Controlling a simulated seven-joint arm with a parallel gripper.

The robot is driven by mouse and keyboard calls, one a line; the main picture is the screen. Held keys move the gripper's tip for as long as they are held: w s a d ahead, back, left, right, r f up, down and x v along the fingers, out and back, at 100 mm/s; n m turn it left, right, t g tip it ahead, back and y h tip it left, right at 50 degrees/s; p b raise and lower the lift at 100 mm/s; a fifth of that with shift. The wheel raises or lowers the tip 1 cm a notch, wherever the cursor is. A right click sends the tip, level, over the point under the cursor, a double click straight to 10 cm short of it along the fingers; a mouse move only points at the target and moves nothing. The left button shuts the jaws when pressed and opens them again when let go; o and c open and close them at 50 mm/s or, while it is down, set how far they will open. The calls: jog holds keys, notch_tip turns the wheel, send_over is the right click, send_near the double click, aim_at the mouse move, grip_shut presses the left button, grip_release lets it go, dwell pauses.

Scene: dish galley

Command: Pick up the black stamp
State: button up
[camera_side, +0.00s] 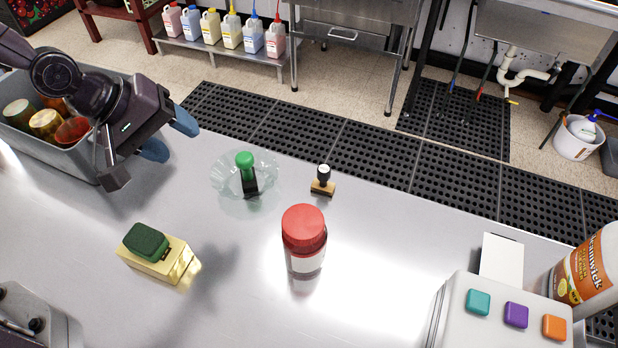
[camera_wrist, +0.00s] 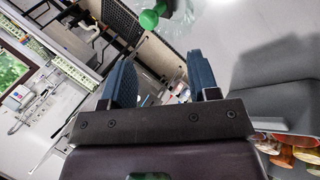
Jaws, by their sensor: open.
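My gripper (camera_side: 170,136) is open and empty, above the table at the left, well to the left of both stamps. Its blue fingers are apart in the wrist view (camera_wrist: 163,82). I cannot make out the black-handled stamp there.
A red-lidded jar (camera_side: 304,232) stands in front of the black-handled stamp. A gold block with a green sponge (camera_side: 160,258) is at front left. A grey bin of cans (camera_side: 75,168) is beside my arm. A box with coloured buttons (camera_side: 500,290) is at right.

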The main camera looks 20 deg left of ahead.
jog(key=w+d+f+n+h, duration=0.1)
jog(key=d+f+n+h, duration=0.2)
jog(key=d+f+n, duration=0.35)
jog(key=n+t+h, duration=0.2)
jog(key=n+t, duration=0.3)
jog(key=n, duration=0.7)
send_near(323, 179)
jog(key=shift+w+a+r, duration=0.1)
jog(key=shift+a+r, duration=0.3)
jog(key=shift+r, duration=0.2)
jog(key=shift+w+d+n, duration=0.1)
jog(key=shift+w+n, duration=0.1)
jog(key=shift+n, duration=0.05)
jog(key=x, duration=1.2)
jog(key=shift+w+f, duration=0.25)
jog(key=c, duration=1)
jog(key=shift+r, duration=0.1)
